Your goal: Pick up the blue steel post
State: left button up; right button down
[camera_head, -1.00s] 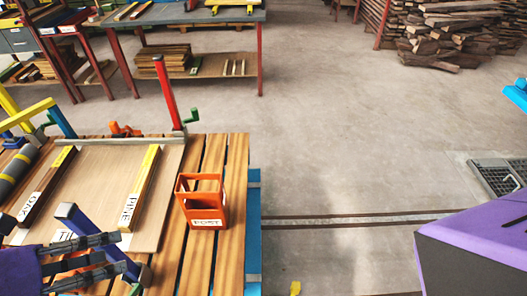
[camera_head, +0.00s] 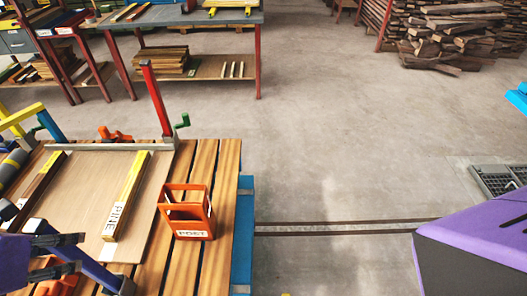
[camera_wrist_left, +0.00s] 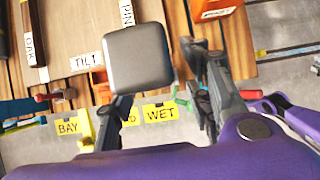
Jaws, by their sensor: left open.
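The blue steel post (camera_head: 84,264) stands at the front of the slatted bench in the head view, with a pale grey square top. In the left wrist view its grey cap (camera_wrist_left: 138,60) is large and close, seen from above, and hides the shaft below. My left gripper (camera_head: 82,253) is open at the post's upper part, its dark fingers reaching in from the left. In the wrist view one finger is by the cap and the other is apart to the right. Contact cannot be told. My right gripper is not in view.
A red post (camera_head: 157,100) with a green handle stands at the bench's far edge. A board carries the yellow-topped PINE beam (camera_head: 127,195). An orange crate (camera_head: 187,211) labelled POST sits to the right. Open floor (camera_head: 330,150) lies beyond the bench.

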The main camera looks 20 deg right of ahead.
pick_arm(q)
jog(key=x, duration=0.2)
jog(key=shift+w+f, duration=0.3)
jog(key=shift+s, duration=0.1)
jog(key=shift+c, duration=1.1)
grip_shut()
jog(key=shift+r, duration=0.1)
